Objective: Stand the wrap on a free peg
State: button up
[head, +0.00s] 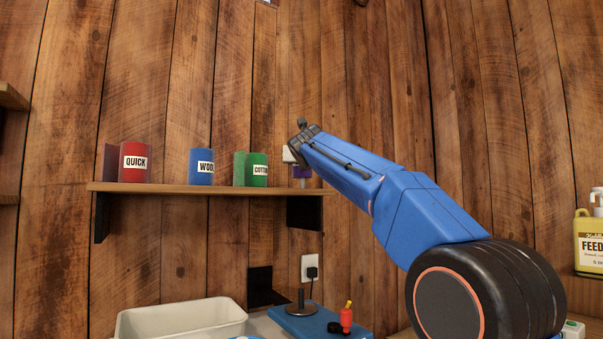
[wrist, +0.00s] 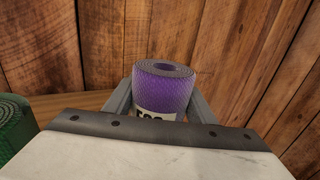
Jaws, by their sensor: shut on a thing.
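A purple wrap (wrist: 163,88) stands upright between the two grey fingers of my gripper (wrist: 160,100) in the wrist view. Its coiled top shows, and its white label is partly hidden by the gripper body. In the head view the purple wrap (head: 303,172) shows as a small patch below my gripper (head: 299,162), at the right end of the wall shelf (head: 190,188). I cannot tell whether it touches the shelf. A dark upright peg (head: 301,299) on a round foot stands on a blue board (head: 320,325) below, with nothing seen on it.
A red QUICK roll (head: 135,163), a blue WOOL roll (head: 201,167) and a green COTTON roll (head: 251,170) stand on the shelf. Below are a cream tray (head: 180,318), a red item with a yellow top (head: 346,318) and a wall socket (head: 311,268). A yellow FEED jug (head: 589,245) stands right.

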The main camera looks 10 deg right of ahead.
aim_at(301, 172)
jog(key=shift+f, duration=1.7)
jog(key=o, duration=1.2)
jog(key=shift+f, duration=0.15)
jog(key=shift+s, duration=0.25)
jog(key=s+a, duration=0.2)
jog(key=s, duration=0.9)
jog(key=shift+s, duration=0.25)
